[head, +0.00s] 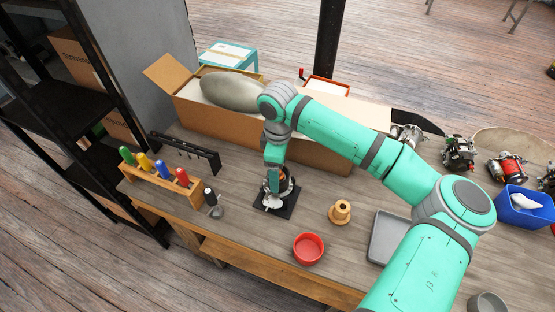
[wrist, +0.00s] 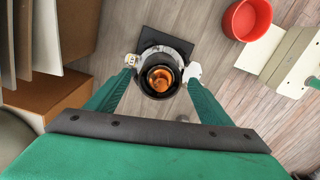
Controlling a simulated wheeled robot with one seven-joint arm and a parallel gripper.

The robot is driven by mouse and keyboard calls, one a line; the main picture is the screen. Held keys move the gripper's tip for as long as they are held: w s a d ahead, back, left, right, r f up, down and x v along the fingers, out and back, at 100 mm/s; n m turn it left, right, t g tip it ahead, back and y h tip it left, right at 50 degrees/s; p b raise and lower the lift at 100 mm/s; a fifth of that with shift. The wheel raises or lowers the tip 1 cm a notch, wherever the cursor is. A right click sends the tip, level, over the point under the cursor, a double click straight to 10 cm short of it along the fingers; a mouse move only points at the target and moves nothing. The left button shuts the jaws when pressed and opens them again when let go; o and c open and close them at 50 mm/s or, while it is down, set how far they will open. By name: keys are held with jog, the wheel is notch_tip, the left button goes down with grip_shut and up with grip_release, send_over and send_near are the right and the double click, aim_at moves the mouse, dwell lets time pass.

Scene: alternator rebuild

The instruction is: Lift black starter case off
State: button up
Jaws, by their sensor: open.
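The black starter case (wrist: 148,88) is a dark round shell seen from above in the wrist view, with copper-coloured parts (wrist: 160,78) inside its opening. It stands on a black square plate (wrist: 152,37) on the bench. A light metal part shows beside its right side. In the head view the unit on its black plate (head: 286,210) is partly hidden by my arm. My gripper (wrist: 160,74) is open, pointing down, with one finger on each side of the case. It also shows in the head view (head: 274,187). I cannot tell whether the fingers touch the case.
A large cardboard box (head: 226,122) stands behind. A screwdriver rack (head: 162,184) is at left. A red bowl (head: 308,249), a tan flanged part (head: 340,212) and a grey tray (head: 376,246) are to the right. Several motor units and a blue bin (head: 525,212) stand farther right.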

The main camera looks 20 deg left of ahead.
jog(key=shift+a+f, duration=0.15)
jog(key=shift+f, duration=0.8)
jog(key=c, duration=1.7)
jog(key=shift+c, duration=0.2)
jog(key=shift+r, duration=0.35)
jog(key=shift+r, duration=0.5)
jog(key=shift+r, duration=0.2)
jog(key=shift+r, duration=1.05)
jog(key=shift+r, duration=0.2)
